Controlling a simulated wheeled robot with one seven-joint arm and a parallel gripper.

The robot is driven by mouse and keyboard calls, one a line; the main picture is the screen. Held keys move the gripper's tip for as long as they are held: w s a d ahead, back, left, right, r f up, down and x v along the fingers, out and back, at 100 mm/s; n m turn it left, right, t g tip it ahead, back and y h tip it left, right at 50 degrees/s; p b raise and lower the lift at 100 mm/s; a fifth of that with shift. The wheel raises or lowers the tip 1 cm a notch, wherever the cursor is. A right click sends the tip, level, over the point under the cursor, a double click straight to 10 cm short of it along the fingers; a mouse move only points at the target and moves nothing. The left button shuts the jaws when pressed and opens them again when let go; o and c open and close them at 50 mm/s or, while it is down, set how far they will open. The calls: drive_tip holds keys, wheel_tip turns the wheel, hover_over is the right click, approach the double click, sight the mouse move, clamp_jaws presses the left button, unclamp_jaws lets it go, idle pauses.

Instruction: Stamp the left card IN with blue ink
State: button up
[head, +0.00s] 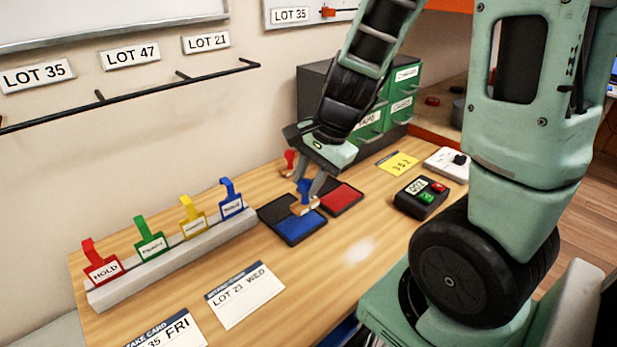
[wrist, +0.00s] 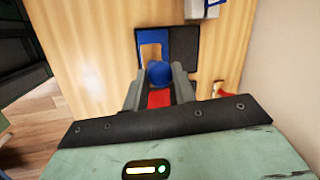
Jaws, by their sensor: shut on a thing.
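My gripper (head: 307,191) is shut on the blue-handled stamp (head: 304,186), whose round blue knob (wrist: 160,73) shows between the fingers in the wrist view. The stamp's wooden base (wrist: 151,51) is over the blue ink pad (head: 300,230), near its back edge in the head view. I cannot tell whether the base touches the ink. The blue pad also shows in the wrist view (wrist: 154,34). The left card (head: 168,331), ending in "35 FRI", lies at the table's front and is cut off by the picture's bottom edge. The stamp's face is hidden.
The red ink pad (head: 342,197) lies right of the blue one. A red-handled stamp (head: 289,160) stands behind. The "LOT 21 WED" card (head: 244,295) lies right of the left card. A rack (head: 180,262) holds several coloured tags. A black box with buttons (head: 420,198) sits right.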

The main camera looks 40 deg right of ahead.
drive_tip(key=shift+f, duration=0.1)
drive_tip(key=shift+w+d+b+x, duration=0.1)
drive_tip(key=shift+d+b+x, duration=0.05)
drive_tip(key=shift+b+x, duration=0.6)
drive_tip(key=shift+w+d+b+x, duration=0.15)
drive_tip(key=shift+b+x, duration=0.45)
drive_tip(key=shift+x, duration=0.25)
drive_tip(key=shift+w+d+b+x, duration=0.1)
drive_tip(key=shift+d+b+x, duration=0.05)
drive_tip(key=shift+b+x, duration=0.6)
drive_tip(key=shift+f+b, duration=0.4)
drive_tip(key=shift+f, duration=0.2)
idle(0.4)
wheel_tip(320, 180, up, 7)
drive_tip(key=p, duration=0.7)
drive_tip(key=shift+r, duration=0.15)
